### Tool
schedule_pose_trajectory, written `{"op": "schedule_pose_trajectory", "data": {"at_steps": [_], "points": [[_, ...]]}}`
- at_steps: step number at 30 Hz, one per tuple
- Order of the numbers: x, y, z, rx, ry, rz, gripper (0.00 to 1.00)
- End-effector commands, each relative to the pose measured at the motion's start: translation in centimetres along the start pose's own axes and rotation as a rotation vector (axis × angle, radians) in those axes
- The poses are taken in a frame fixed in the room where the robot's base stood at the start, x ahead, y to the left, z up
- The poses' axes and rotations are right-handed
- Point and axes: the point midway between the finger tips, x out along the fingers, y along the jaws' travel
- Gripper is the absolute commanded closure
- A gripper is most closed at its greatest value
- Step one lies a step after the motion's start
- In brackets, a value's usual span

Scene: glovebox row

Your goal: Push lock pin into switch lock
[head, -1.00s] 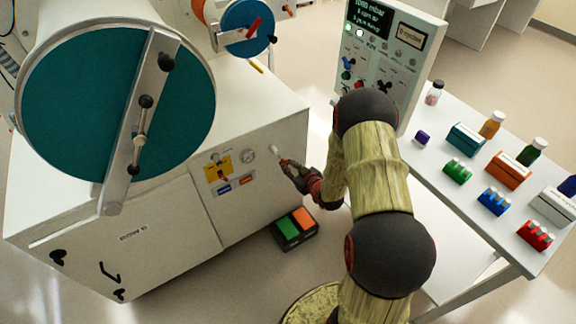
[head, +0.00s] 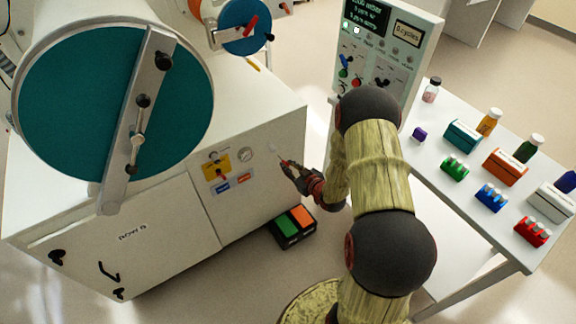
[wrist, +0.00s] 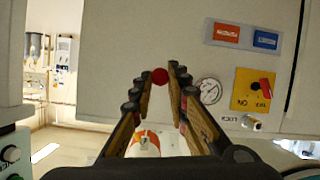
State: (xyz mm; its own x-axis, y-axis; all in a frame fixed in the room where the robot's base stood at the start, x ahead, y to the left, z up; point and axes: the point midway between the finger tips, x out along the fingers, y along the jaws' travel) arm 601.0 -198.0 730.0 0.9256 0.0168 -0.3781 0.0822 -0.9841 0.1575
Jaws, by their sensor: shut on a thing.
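My gripper (wrist: 161,98) is shut on the lock pin (wrist: 160,76), whose round red end shows between the fingertips in the wrist view. The rest of the pin is hidden. In the head view my gripper (head: 287,164) is at the cabinet's front panel, right of the yellow switch plate (head: 216,162); I cannot tell its gap to the panel. The switch lock (wrist: 252,124), a small brassy cylinder beside an upside-down LOCK label, sits right of the fingers in the wrist view. The yellow plate (wrist: 246,90) with its red switch (wrist: 264,88) is just above it there.
A round gauge (wrist: 208,91) lies between the fingers and the switch plate. A green and orange pedal box (head: 293,226) stands on the floor below my gripper. A table (head: 455,215) with bottles and boxes is at right.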

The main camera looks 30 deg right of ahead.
Motion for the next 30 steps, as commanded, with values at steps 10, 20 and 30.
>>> {"op": "schedule_pose_trajectory", "data": {"at_steps": [10,20,30], "points": [[-1.5,-0.1,0.6,0.001,0.000,-0.001,1.00],[-2.9,-0.1,1.2,0.001,-0.001,0.001,1.00],[-3.3,-0.2,1.3,0.000,0.000,-0.001,1.00]]}}
